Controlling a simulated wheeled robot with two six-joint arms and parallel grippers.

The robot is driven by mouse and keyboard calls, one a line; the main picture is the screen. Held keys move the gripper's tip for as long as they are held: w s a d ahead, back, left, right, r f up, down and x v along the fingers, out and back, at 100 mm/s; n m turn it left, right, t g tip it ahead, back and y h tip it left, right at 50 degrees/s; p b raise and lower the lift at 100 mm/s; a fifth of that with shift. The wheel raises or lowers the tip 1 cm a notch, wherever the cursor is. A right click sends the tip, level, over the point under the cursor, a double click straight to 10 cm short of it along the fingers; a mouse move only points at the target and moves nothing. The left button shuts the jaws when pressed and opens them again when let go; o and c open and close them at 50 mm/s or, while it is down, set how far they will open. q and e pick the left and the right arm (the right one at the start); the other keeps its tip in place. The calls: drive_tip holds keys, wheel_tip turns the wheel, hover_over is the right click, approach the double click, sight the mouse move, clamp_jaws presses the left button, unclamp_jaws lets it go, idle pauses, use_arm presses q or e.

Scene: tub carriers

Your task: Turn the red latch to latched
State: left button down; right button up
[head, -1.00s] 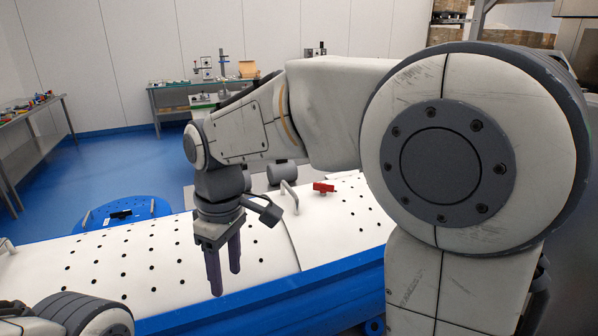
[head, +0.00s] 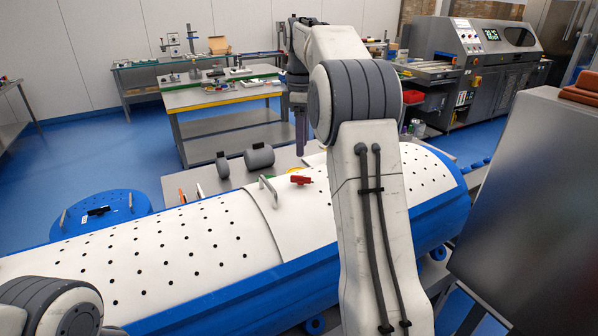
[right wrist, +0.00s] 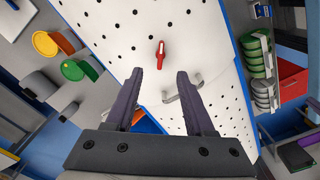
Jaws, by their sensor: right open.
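The red latch (head: 300,180) sits on the white perforated cover (head: 195,245) of a long blue-sided carrier, beside the cover's seam. In the right wrist view the latch (right wrist: 160,54) is a small red handle seen ahead, past my fingertips. My right gripper (head: 301,148) hangs fingers-down, above and apart from the latch in the head view. In the right wrist view the gripper (right wrist: 158,78) is open, with nothing between its dark fingers. Part of my left arm shows at bottom left; its gripper is out of view.
A metal handle (head: 268,190) stands beside the latch, and also shows in the right wrist view (right wrist: 186,90). Grey cylinders (head: 259,156) lie behind the carrier. A round blue lid-like piece (head: 100,213) is at left. A dark grey cabinet (head: 530,200) stands at right.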

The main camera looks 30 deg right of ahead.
sight(301, 185)
wheel_tip(301, 185, down, 9)
drive_tip(key=shift+a+f, duration=0.1)
drive_tip(key=shift+f, duration=0.1)
drive_tip(key=shift+c, duration=0.3)
